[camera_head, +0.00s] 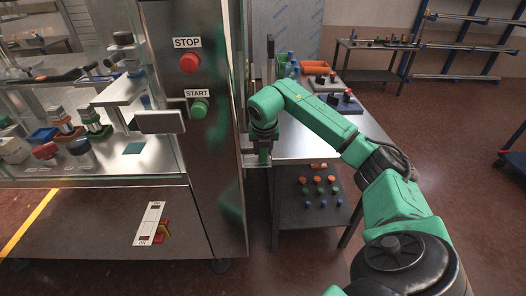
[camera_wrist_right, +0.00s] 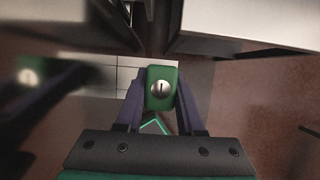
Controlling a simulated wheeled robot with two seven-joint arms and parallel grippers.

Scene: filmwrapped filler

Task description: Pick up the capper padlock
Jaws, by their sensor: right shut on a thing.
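The padlock (camera_wrist_right: 162,90) has a green body with a round silver keyhole face in the right wrist view. My right gripper (camera_wrist_right: 161,78) is shut on it, one dark finger on each side. In the head view my right gripper (camera_head: 259,158) is beside the right edge of the machine's steel cabinet, near the table corner. The padlock cannot be made out there. Whether its shackle is still around anything is hidden. My left gripper is not in view.
The steel machine (camera_head: 215,190) has a red stop button (camera_head: 189,62) and a green start button (camera_head: 199,108). A metal table (camera_head: 310,148) carries bins and coloured caps; its lower shelf holds several more. Floor at the right is mostly clear.

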